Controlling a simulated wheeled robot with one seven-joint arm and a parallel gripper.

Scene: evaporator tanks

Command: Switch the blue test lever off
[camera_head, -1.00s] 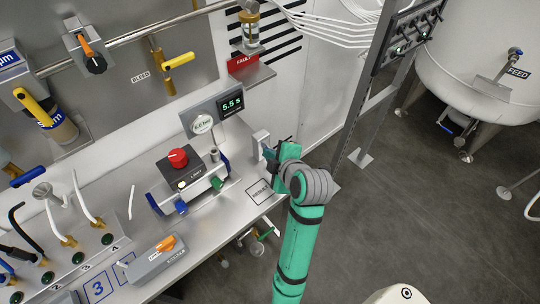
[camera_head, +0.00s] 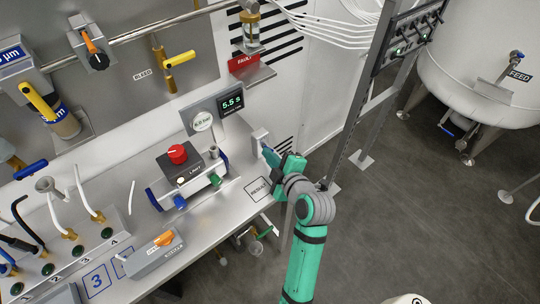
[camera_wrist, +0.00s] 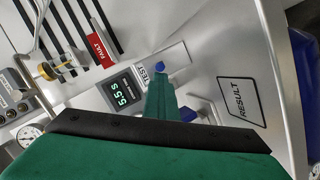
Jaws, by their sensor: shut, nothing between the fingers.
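The blue test lever (camera_wrist: 160,68) shows as a small blue tip on a pale plate beside the TEST label (camera_wrist: 143,75) in the wrist view. In the head view its plate (camera_head: 259,137) stands at the right end of the bench, and my gripper hides most of the lever. My gripper (camera_head: 268,152) is shut and empty, right at the front of this plate. In the wrist view the shut fingers (camera_wrist: 159,84) reach up to just below the blue tip and overlap its lower side. I cannot tell whether they touch it, nor which way the lever is set.
A display (camera_head: 231,103) reading 5.5 s stands left of the plate, with a red FAULT sign (camera_head: 243,62) above. A box with a red button (camera_head: 177,154) and blue side handles sits left of my gripper. A RESULT square (camera_head: 258,190) is bare. Open floor lies right.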

